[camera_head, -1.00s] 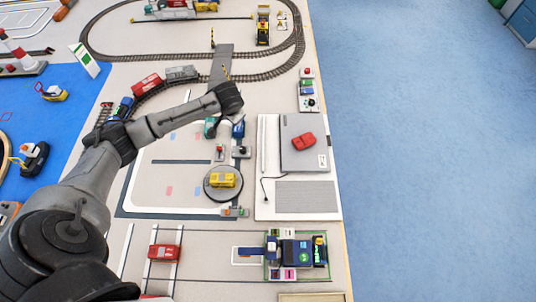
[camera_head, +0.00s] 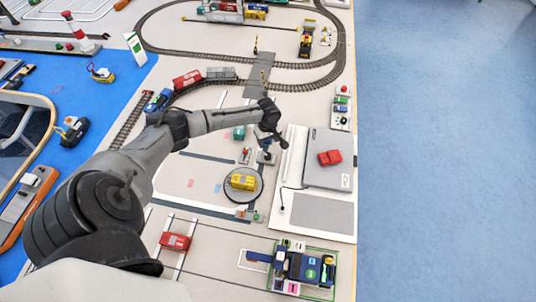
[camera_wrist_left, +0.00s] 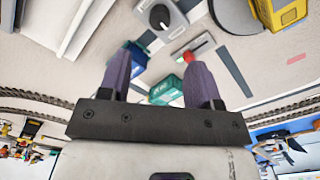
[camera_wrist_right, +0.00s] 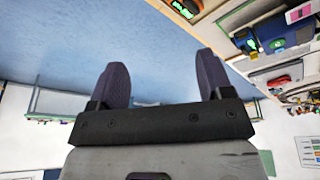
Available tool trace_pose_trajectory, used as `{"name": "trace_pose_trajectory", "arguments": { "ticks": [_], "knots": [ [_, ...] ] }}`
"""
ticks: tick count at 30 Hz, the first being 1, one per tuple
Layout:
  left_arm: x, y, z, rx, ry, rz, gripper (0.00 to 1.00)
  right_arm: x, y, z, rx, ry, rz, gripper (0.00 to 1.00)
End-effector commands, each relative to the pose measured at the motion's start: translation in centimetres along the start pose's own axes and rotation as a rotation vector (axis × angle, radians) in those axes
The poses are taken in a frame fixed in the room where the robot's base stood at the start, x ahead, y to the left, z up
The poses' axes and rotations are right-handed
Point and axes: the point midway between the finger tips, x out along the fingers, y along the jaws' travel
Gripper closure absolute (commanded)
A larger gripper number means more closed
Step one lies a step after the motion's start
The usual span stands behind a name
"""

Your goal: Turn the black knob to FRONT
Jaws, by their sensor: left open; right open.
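The black knob (camera_wrist_left: 160,17) sits on a small grey box, with a white mark on its face, in the left wrist view. In the head view the small grey knob box (camera_head: 266,158) stands just right of a box with a red-topped lever (camera_head: 245,154). My left gripper (camera_head: 275,146) is over this area, its fingers pointing down close to the knob box. In the left wrist view its fingers (camera_wrist_left: 161,65) are apart and empty, with the knob beyond them. Any label for FRONT is too small to read. My right gripper (camera_wrist_right: 161,70) is open and empty, away from the knob.
A yellow vehicle (camera_head: 243,182) sits on a round turntable in front of the lever box. A grey panel with a red car (camera_head: 330,158) lies to the right. Teal and blue containers (camera_wrist_left: 162,90) stand near the knob. Train tracks curve behind.

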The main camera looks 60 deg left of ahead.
Motion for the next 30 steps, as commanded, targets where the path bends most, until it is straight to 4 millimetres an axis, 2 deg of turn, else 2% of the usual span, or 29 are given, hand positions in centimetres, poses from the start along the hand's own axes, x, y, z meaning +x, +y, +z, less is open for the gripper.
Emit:
{"name": "trace_pose_trajectory", "arguments": {
  "ticks": [1,6,15,21,30],
  "knots": [
    [1.2,0.0,0.0,-0.001,-0.001,-0.001,0.42,0.3,-0.1,0.1,0.001,0.0,-0.001,0.27],
    [4.5,0.0,0.0,0.0,0.0,-0.002,0.42,1.0,-0.1,0.3,0.004,0.0,-0.003,0.27],
    [8.8,0.0,0.0,0.0,0.001,-0.001,0.42,2.0,-0.3,0.6,0.007,0.0,-0.006,0.27],
    [10.1,0.0,0.0,0.003,0.001,0.0,0.42,2.3,-0.3,0.7,0.007,0.0,-0.005,0.27],
    [10.4,0.0,-0.1,0.003,0.002,0.0,0.42,2.4,-0.1,0.8,0.002,-0.001,-0.001,0.27]
  ]
}}
